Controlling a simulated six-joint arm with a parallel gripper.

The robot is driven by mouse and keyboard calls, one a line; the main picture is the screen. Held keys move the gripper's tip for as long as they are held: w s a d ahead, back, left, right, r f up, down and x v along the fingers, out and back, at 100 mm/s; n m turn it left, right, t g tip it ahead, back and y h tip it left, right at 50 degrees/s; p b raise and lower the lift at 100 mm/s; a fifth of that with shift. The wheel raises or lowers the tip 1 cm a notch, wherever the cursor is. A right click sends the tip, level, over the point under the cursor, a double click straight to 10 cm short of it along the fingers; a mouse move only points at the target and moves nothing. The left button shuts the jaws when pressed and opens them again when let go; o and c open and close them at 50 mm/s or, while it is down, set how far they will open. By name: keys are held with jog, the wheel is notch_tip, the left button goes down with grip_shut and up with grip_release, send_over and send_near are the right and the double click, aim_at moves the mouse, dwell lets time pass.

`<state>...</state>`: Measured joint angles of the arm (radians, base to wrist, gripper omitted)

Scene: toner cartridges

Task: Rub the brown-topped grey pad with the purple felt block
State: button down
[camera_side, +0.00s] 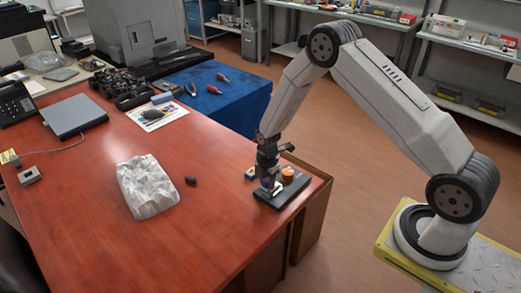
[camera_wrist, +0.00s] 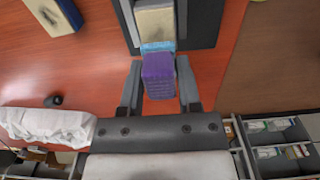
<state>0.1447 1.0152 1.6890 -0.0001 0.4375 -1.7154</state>
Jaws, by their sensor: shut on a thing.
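My gripper (camera_wrist: 160,88) is shut on the purple felt block (camera_wrist: 159,72), with one finger on each side of it. In the side view my gripper (camera_side: 268,184) is low over the dark tray (camera_side: 293,190) at the desk's right end. In the wrist view a pad with a tan-brown top (camera_wrist: 154,19) lies on the dark tray (camera_wrist: 197,22), just beyond the block. A light blue band (camera_wrist: 158,47) shows between block and pad. I cannot tell whether the block touches the pad.
A second tan-topped block (camera_wrist: 52,14) lies on the desk beside the tray. An orange-brown round thing (camera_side: 288,173) stands on the tray. The desk's front middle is clear.

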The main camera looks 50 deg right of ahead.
jog(key=shift+d+f, duration=0.5)
jog(key=shift+d, duration=0.1)
jog(key=shift+d+f, duration=0.1)
jog(key=shift+d, duration=1)
jog(key=shift+a, duration=1.7)
jog(key=shift+r, duration=4.1)
jog(key=shift+s+a, duration=0.1)
